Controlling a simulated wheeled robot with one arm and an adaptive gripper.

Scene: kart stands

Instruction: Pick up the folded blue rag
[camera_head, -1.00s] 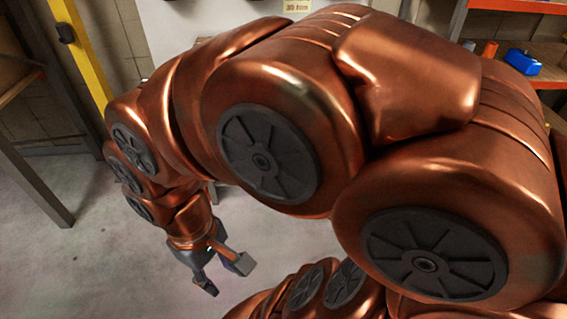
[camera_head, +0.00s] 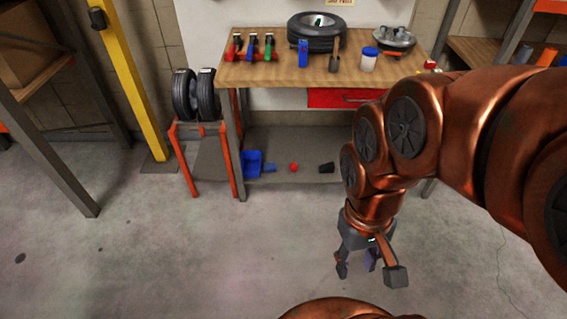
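No folded blue rag can be made out for certain. A small blue thing (camera_head: 269,168) lies on the bench's lower shelf, just right of a blue bin (camera_head: 251,163); it is too small to tell if it is cloth. My gripper (camera_head: 369,272) hangs above the floor in front of the bench, pointing down, with its fingers spread and nothing seen between them. It is in front of and to the right of the small blue thing, well apart from it.
The wooden workbench (camera_head: 270,72) holds a tyre (camera_head: 317,32), several tools and a white jar (camera_head: 369,60). A red ball (camera_head: 293,167) and a black cup-like thing (camera_head: 326,168) lie on the lower shelf. A tyre stand (camera_head: 182,150) and yellow post (camera_head: 130,85) are left. Floor is clear at front left.

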